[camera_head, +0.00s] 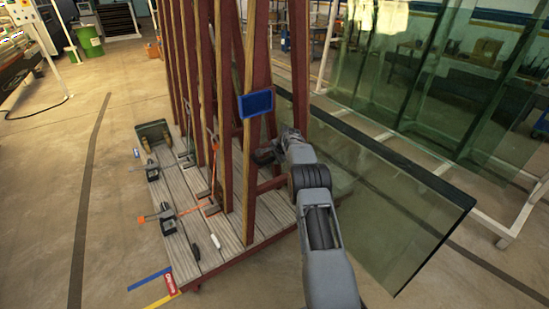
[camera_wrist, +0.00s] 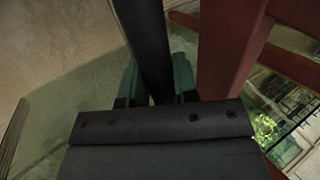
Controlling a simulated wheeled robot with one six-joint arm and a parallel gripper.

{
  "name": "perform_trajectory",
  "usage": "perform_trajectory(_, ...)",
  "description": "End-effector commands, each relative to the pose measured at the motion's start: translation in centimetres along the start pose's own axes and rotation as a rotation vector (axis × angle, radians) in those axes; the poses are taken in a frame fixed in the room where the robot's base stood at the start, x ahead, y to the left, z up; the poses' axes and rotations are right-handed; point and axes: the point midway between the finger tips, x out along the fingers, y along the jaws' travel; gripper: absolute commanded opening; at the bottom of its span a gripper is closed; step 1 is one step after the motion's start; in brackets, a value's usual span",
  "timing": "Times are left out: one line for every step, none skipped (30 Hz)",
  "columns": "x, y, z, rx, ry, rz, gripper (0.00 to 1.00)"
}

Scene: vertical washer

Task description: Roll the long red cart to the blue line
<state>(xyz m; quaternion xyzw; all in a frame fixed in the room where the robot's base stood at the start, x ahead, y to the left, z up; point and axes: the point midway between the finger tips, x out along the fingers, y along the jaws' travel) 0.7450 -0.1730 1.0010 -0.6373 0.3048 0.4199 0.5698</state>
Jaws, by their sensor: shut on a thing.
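The long red cart (camera_head: 230,243) has a wooden plank deck and tall red and wood uprights. It stands in the middle of the head view. A short blue line (camera_head: 150,278) lies on the floor at the cart's near left corner, with a yellow strip (camera_head: 163,300) just nearer. My gripper (camera_head: 264,155) is at the cart's near right upright. In the wrist view, the gripper's green fingers (camera_wrist: 157,80) are shut on a dark bar (camera_wrist: 145,30) beside a red post (camera_wrist: 228,45). Where the bar joins the cart is hidden.
A large glass pane (camera_head: 400,195) stands close to the cart's right side, beside my arm. More glass sheets (camera_head: 400,70) stand on a rack behind it. Clamps (camera_head: 166,218) and small tools lie on the deck. The floor left of the cart is clear, crossed by a dark stripe (camera_head: 85,190).

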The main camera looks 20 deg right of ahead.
Motion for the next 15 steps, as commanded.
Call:
perform_trajectory(-0.3,-0.5,-0.6,0.005,0.011,-0.011,0.0)
perform_trajectory(-0.1,-0.6,-0.5,0.005,0.01,-0.01,0.0)
perform_trajectory(0.0,-0.7,-0.5,0.005,0.009,-0.01,0.0)
perform_trajectory(0.1,-0.8,-0.4,0.004,0.01,-0.012,0.0)
perform_trajectory(0.2,-0.9,-0.3,0.004,0.01,-0.012,0.0)
perform_trajectory(0.3,-1.1,-0.2,0.003,0.01,-0.014,0.0)
perform_trajectory(0.4,-1.2,-0.2,0.003,0.01,-0.016,0.0)
perform_trajectory(0.4,-1.2,-0.2,0.003,0.01,-0.017,0.0)
perform_trajectory(0.5,-1.4,0.0,0.003,0.009,-0.018,0.0)
perform_trajectory(0.4,-1.4,0.1,0.002,0.009,-0.018,0.0)
perform_trajectory(0.4,-1.5,0.1,0.002,0.008,-0.019,0.0)
perform_trajectory(0.4,-1.6,0.2,0.001,0.007,-0.02,0.0)
perform_trajectory(0.4,-1.6,0.3,0.0,0.007,-0.021,0.0)
perform_trajectory(0.4,-1.7,0.3,0.0,0.006,-0.022,0.0)
perform_trajectory(0.4,-1.7,0.4,-0.001,0.006,-0.023,0.0)
